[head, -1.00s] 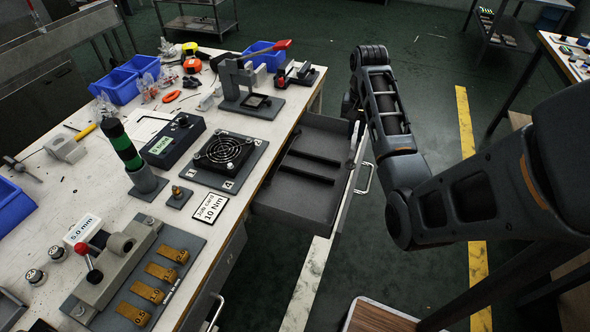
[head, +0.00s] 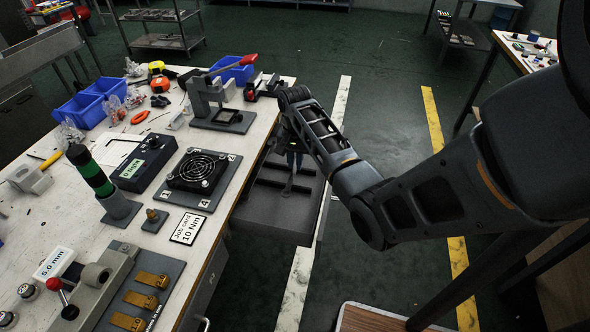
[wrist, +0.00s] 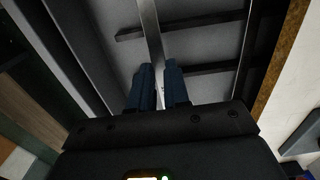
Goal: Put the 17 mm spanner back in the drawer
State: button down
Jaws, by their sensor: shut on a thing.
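The spanner shows in the wrist view as a long pale metal bar (wrist: 151,32) running up from between my fingertips; its far end is out of the picture and its size marking cannot be read. My gripper (wrist: 160,80) is shut on it with blue-grey fingers. In the head view my gripper (head: 293,160) points down over the open drawer (head: 264,218), partly behind my arm, and the spanner (head: 288,188) shows small below it. The drawer has dark raised bars across its grey floor. I cannot tell whether the spanner touches them.
The workbench (head: 190,222) left of the drawer carries a fan on a plate (head: 197,170), a job card (head: 188,229) and a small press (head: 215,105). Blue bins (head: 80,109) stand farther back. The drawer's front part looks empty.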

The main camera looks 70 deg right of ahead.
aim_at(295, 167)
jog(key=shift+f, duration=1.95)
jog(key=shift+f, duration=0.1)
jog(key=shift+f, duration=0.35)
jog(key=shift+f, duration=0.1)
jog(key=c, duration=1.1)
grip_release()
notch_tip(295, 167, up, 13)
